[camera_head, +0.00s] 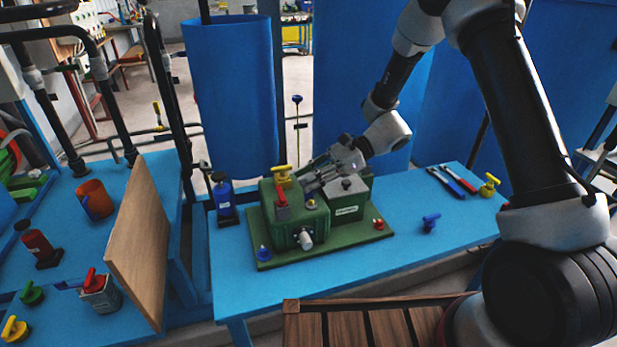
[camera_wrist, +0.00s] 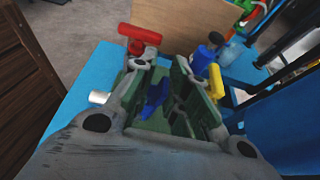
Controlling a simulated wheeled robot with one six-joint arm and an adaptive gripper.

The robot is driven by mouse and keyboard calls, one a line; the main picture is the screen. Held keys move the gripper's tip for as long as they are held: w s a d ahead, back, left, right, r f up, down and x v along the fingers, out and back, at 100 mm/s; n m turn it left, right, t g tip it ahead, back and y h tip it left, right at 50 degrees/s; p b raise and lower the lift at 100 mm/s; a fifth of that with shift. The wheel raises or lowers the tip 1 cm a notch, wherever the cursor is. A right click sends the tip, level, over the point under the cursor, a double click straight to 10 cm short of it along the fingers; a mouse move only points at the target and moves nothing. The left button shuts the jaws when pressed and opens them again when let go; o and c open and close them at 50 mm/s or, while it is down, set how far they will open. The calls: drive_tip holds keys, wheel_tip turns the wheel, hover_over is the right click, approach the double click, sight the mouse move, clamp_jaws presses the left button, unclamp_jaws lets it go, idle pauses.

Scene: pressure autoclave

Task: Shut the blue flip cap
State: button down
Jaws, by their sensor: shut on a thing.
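The green autoclave box (camera_head: 288,238) stands on a green base plate on the blue table, with my gripper (camera_head: 312,180) over its top from the right. In the wrist view, the blue flip cap (camera_wrist: 155,97) sits between the two fingers of my gripper (camera_wrist: 164,72), tilted, and the gripper is shut on it. Its hinge and lower part are hidden. In the head view, a small bluish piece (camera_head: 311,203) shows just below the fingers; I cannot tell whether it is the cap.
A red handle (camera_head: 282,199) and a yellow handle (camera_head: 282,174) rise close to the fingers. A blue bottle (camera_head: 223,196) stands left of the box. A wooden board (camera_head: 140,240) leans farther left. A blue valve (camera_head: 431,222) lies right, where the table has free room.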

sight(315, 215)
drive_tip(key=shift+s+d+n+t+y, duration=0.15)
drive_tip(key=shift+s+n+t, duration=0.2)
drive_tip(key=shift+n+t, duration=0.25)
drive_tip(key=shift+s+d+n+t+y, duration=0.15)
drive_tip(key=shift+s+n+t, duration=0.2)
drive_tip(key=shift+n+t, duration=0.25)
idle(0.6)
drive_tip(key=shift+s+d+f+n+t+y, duration=0.1)
drive_tip(key=shift+s+f+n+t+y, duration=0.25)
drive_tip(key=shift+n, duration=0.4)
drive_tip(key=shift+s+d+f+n+t+y, duration=0.1)
drive_tip(key=shift+s+n+t+y, duration=0.25)
drive_tip(key=shift+n, duration=0.4)
drive_tip(key=shift+s+f, duration=0.1)
drive_tip(key=shift+s, duration=0.1)
drive_tip(key=shift+s+d+f+n+t+y, duration=0.1)
drive_tip(key=shift+s+f+n+t+y, duration=0.2)
drive_tip(key=shift+n, duration=0.5)
drive_tip(key=shift+s+d+f+n+t+y, duration=0.1)
drive_tip(key=shift+s+f+n+t+y, duration=0.2)
drive_tip(key=shift+n, duration=0.5)
drive_tip(key=shift+f, duration=0.1)
drive_tip(key=shift+s+f+n+t+y, duration=0.25)
drive_tip(key=shift+f+n+y, duration=0.2)
drive_tip(key=shift+n, duration=0.65)
drive_tip(key=shift+s+f+n+t+y, duration=0.1)
drive_tip(key=shift+f+n+t+y, duration=0.35)
drive_tip(key=shift+n, duration=0.65)
idle(0.6)
